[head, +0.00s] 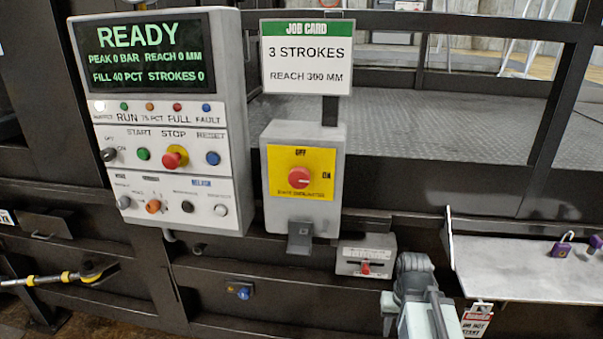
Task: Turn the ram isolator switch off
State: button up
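The ram isolator switch is a red rotary knob (299,177) on a yellow plate (283,160), on the front of a grey box (330,213). OFF is marked above the knob and ON to its right. The knob's pale mark appears to point right, toward ON. My gripper (413,266) shows at the lower right as part of a grey arm end, below and to the right of the isolator box and apart from it. Its fingertips cannot be made out, so I cannot tell whether it is open or shut.
Left of the isolator is a control panel (165,215) reading READY, with buttons and switches. A job card (307,68) is above. A small box with a red lever (366,267) is below right. A shelf (525,270) holds purple padlocks (562,249). A danger tag (477,318) hangs below.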

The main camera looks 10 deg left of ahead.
aim_at(299, 177)
jog(key=u, duration=1.65)
jog(key=k, duration=1.25)
jog(key=u, duration=1.15)
jog(key=i, duration=1)
jog(key=u, duration=0.1)
